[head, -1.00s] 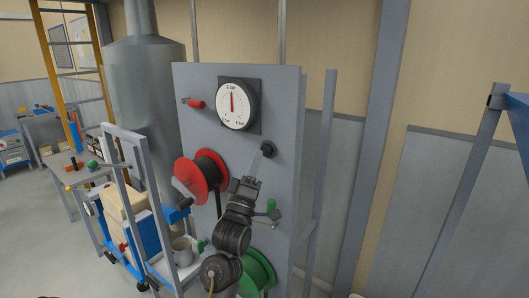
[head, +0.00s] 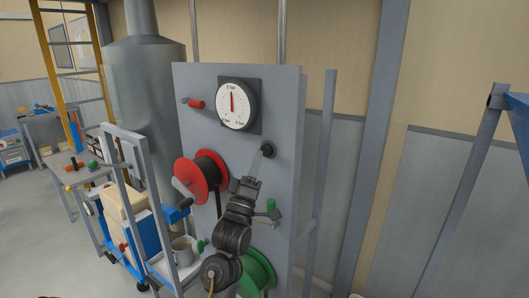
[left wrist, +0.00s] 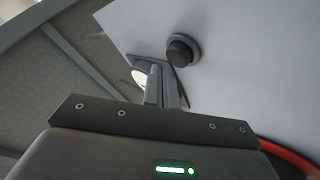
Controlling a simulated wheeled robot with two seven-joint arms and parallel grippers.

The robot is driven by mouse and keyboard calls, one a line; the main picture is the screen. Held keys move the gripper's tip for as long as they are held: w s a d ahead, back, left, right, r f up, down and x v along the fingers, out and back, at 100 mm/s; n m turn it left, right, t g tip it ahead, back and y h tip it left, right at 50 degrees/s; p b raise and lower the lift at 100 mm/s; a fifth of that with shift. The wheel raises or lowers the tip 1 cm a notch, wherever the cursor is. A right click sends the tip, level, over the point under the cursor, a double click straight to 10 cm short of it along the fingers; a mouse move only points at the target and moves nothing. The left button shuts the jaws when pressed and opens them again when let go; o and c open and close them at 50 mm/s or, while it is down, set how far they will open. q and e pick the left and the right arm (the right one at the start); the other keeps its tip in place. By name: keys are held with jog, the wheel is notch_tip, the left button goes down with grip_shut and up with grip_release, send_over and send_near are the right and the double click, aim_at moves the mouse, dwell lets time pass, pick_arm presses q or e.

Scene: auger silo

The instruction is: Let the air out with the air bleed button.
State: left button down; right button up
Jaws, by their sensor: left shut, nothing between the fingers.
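The air bleed button (head: 267,149) is a round black button on the grey panel (head: 285,100), below and right of the pressure gauge. In the left wrist view the button (left wrist: 181,50) stands out from the panel on a round collar. My left gripper (head: 259,156) is shut and empty, its fingertips just left of and below the button in the head view. In the left wrist view the shut fingers (left wrist: 164,88) are apart from the button in the picture; whether they touch it I cannot tell from the head view. My right gripper is not in view.
The round white gauge (head: 235,104) has its needle pointing straight up. A red handle (head: 195,103), a red reel (head: 187,176), a green reel (head: 260,270) and a green-knobbed valve (head: 271,205) also sit on the panel, close around my arm.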

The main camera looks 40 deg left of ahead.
pick_arm(q)
jog(key=shift+w, duration=0.15)
jog(key=shift+w, duration=0.3)
jog(key=shift+w, duration=0.5)
dwell(0.7)
jog(key=shift+s, duration=0.1)
dwell(1.1)
jog(key=shift+s+p, duration=0.3)
jog(key=shift+s, duration=0.55)
jog(key=shift+s+d+p, duration=0.1)
jog(key=shift+s+p, duration=0.55)
jog(key=shift+s, duration=1.85)
